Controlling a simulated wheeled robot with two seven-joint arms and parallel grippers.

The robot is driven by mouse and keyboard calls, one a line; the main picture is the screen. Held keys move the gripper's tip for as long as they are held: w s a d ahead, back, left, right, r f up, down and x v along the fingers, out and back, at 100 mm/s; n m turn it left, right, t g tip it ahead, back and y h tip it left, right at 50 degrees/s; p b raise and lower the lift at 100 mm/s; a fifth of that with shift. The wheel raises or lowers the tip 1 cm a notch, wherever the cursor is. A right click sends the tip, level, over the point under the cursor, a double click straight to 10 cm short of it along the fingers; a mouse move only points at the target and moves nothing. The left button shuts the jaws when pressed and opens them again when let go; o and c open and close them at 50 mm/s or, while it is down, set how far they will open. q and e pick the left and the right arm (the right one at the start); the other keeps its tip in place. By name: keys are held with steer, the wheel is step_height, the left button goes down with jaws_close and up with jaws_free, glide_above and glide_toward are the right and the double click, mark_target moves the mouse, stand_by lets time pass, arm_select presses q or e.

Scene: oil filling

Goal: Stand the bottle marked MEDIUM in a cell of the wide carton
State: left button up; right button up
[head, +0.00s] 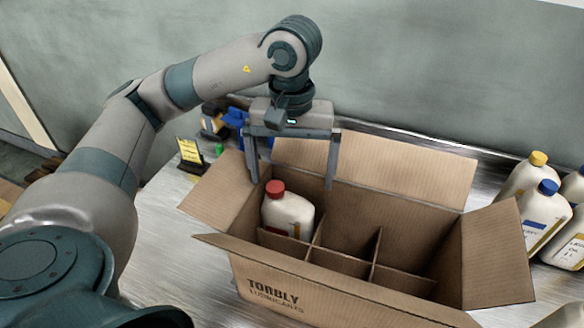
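A wide open carton (265,268) printed TORBLY LUBRICANTS stands on the table, divided into several cells. A white bottle with a red cap (288,214) stands upright in the carton's far left cell, its lower part hidden behind the divider; its label is too hidden to read. My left gripper (292,184) is open, its fingers pointing down, widely spaced above and around the bottle's cap area, apart from the bottle. The carton's other visible cells look empty. My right gripper is not in view. No MEDIUM marking is readable.
White bottles with a yellow cap (525,178) and a blue cap (545,214) stand right of the carton. A yellow card (189,151) on a stand and blue items (235,117) lie behind it at left. Raised flaps surround the carton; a wall rises behind.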

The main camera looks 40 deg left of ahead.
arm_select(q)
steer(key=shift+r, duration=0.85)
step_height(320, 180, up, 16)
steer(key=shift+b, duration=0.3)
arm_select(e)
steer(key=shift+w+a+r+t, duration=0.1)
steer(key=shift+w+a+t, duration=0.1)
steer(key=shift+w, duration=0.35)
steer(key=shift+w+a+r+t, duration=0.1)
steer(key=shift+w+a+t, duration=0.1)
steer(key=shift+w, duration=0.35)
arm_select(q)
steer(key=shift+f, duration=0.1)
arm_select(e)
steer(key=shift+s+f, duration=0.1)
